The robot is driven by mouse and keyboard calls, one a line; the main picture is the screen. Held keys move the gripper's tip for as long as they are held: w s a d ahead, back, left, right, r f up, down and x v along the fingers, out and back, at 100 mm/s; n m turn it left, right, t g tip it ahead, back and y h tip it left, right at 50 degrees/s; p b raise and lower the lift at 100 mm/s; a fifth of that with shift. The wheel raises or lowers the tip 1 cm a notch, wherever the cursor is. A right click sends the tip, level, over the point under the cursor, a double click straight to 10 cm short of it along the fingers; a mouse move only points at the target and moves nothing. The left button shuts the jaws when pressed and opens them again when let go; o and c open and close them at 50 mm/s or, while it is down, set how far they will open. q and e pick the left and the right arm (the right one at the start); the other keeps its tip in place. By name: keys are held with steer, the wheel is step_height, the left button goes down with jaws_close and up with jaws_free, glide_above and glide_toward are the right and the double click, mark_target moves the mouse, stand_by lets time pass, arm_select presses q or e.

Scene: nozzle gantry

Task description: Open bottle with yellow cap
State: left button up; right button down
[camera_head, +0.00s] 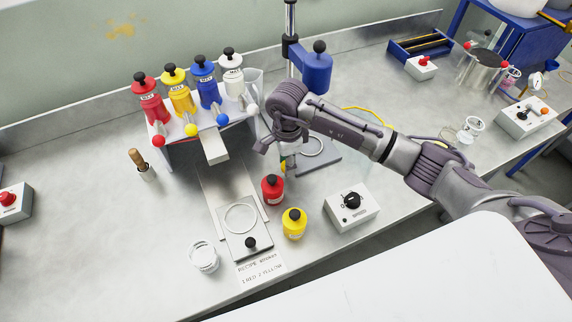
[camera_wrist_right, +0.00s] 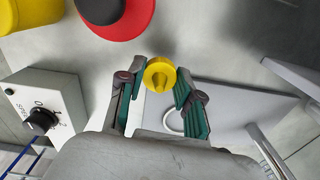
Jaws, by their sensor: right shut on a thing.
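My right gripper (camera_head: 286,158) is low over the bench, right of the dispenser rack. In the wrist view its teal fingertips (camera_wrist_right: 162,86) are shut on a small round yellow cap (camera_wrist_right: 158,72) with a raised ridge. A sliver of the cap (camera_head: 283,167) shows in the head view. I cannot tell whether a bottle is attached to it. A yellow bottle (camera_head: 294,225) with a black top stands nearer the front edge. A red bottle (camera_head: 272,191) with a black top stands just behind it. Both also show partly in the wrist view. My left gripper is not in view.
A rack holds red (camera_head: 151,106), yellow (camera_head: 181,98), blue and white dispensers. A speed-knob box (camera_head: 350,210) is right of the yellow bottle. A glass jar (camera_head: 204,256) and recipe card (camera_head: 261,269) lie in front. A blue overhead mixer (camera_head: 315,72) stands behind. The left bench is mostly clear.

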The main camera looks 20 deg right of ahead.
step_height(320, 180, down, 4)
steer(key=shift+w+r+p, duration=0.1)
steer(key=shift+w+p, duration=0.05)
steer(key=shift+p, duration=0.3)
steer(key=c, duration=0.8)
jaws_free()
steer(key=shift+c, duration=0.2)
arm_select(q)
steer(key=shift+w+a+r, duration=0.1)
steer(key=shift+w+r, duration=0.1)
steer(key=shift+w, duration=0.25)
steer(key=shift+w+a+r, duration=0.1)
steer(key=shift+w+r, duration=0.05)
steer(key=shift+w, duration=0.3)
arm_select(e)
steer(key=shift+o, duration=0.4)
